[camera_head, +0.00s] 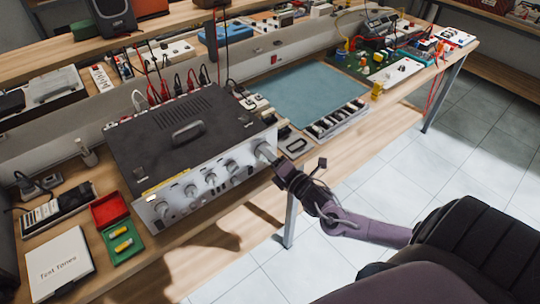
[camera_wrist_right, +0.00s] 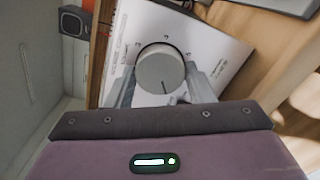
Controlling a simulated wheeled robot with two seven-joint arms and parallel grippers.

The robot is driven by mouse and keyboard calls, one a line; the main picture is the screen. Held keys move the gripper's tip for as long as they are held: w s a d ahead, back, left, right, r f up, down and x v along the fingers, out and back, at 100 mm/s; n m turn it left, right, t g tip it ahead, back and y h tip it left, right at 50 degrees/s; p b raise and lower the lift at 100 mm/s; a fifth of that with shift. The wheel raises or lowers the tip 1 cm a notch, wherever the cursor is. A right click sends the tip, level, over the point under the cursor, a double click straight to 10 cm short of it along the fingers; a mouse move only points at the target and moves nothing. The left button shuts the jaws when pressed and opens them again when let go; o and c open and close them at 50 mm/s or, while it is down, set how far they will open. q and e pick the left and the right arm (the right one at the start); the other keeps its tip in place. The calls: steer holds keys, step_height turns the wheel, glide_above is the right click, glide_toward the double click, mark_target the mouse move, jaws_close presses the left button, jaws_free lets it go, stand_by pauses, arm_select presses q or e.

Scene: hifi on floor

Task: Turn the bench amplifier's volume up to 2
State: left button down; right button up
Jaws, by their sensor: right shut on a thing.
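The bench amplifier (camera_head: 150,152) is a wide box with a black top, a handle and a silver front panel carrying several knobs. My right gripper (camera_head: 267,154) is at the right end of that panel. In the right wrist view its two fingers stand on either side of a round grey knob (camera_wrist_right: 160,68) and are shut on it. The knob's face shows a short dark mark near its lower edge. Small markings are printed on the white panel around the knob, too small to read surely. My left gripper is not in view.
The amplifier stands on a wooden bench (camera_head: 345,160) near its front edge. A red and green box (camera_head: 112,222) with yellow items and a white "Test tones" booklet (camera_head: 58,262) lie left. A blue-green mat (camera_head: 305,95) lies behind right. Tiled floor is clear in front.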

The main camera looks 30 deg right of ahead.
steer(key=m+p, duration=0.1)
steer(key=m, duration=0.3)
steer(key=shift+m, duration=0.3)
steer(key=m+p, duration=0.2)
steer(key=m, duration=0.3)
steer(key=m+p, duration=0.1)
steer(key=m, duration=0.4)
steer(key=shift+m, duration=0.4)
steer(key=m+p, duration=0.1)
steer(key=m, duration=0.3)
steer(key=shift+f, duration=0.1)
steer(key=shift+m, duration=0.3)
steer(key=o, duration=1)
